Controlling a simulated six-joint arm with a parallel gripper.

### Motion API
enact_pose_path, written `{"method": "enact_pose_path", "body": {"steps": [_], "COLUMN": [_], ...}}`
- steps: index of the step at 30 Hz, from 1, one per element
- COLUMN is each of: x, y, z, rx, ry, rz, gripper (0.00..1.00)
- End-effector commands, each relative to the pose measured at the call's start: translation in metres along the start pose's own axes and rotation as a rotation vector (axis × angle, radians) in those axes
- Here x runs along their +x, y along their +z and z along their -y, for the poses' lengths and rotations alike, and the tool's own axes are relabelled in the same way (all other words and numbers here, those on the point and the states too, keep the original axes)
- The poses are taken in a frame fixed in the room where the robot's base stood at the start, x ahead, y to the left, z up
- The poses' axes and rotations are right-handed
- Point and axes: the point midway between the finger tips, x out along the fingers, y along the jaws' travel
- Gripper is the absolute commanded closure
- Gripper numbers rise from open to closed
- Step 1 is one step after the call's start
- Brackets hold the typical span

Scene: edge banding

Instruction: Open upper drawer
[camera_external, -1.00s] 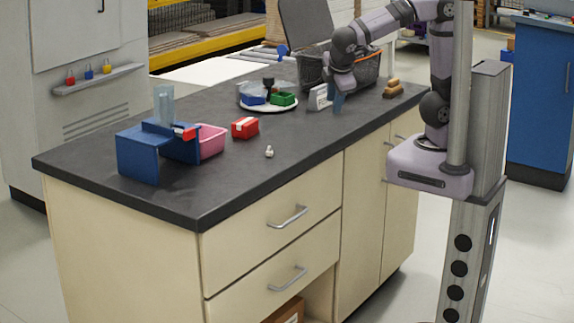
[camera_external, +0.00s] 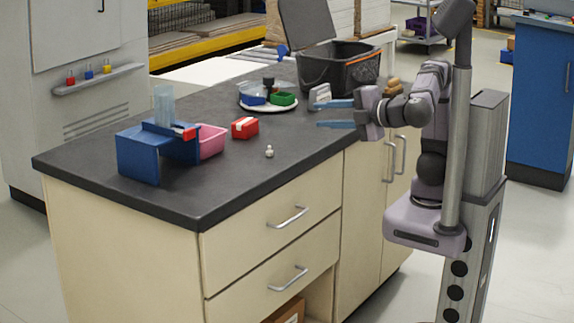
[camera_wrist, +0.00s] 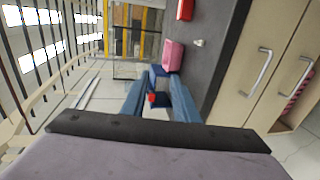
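The upper drawer (camera_external: 255,243) is cream-coloured and shut in the cabinet front under the dark worktop. Its grey bar handle (camera_external: 288,217) is level; in the wrist view the upper drawer handle (camera_wrist: 258,72) shows at the right. The lower drawer (camera_external: 250,282) is below it, also shut, with its own handle (camera_external: 288,279). My gripper (camera_external: 320,114) is open and empty, its blue fingers pointing left over the worktop's front edge, above and to the right of the upper handle and apart from it. The blue fingers (camera_wrist: 158,92) stand apart in the wrist view.
On the worktop (camera_external: 205,200) stand a blue holder (camera_external: 138,155), a pink bin (camera_external: 211,140), a red box (camera_external: 244,128), a small white item (camera_external: 269,152) and a dark crate (camera_external: 335,70). Cupboard doors (camera_external: 365,210) are right of the drawers. The floor before the drawers looks clear.

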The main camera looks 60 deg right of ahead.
Motion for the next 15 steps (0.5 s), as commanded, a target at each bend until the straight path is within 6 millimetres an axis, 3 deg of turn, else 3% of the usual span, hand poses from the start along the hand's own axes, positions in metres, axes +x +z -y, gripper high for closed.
{"method": "enact_pose_path", "body": {"steps": [8, 15], "x": [0.018, 0.04], "y": [0.002, 0.003], "z": [0.077, 0.183], "rx": [-0.014, -0.024], "ry": [0.0, -0.001], "rz": [0.008, 0.01], "gripper": [0.73, 0.73]}}
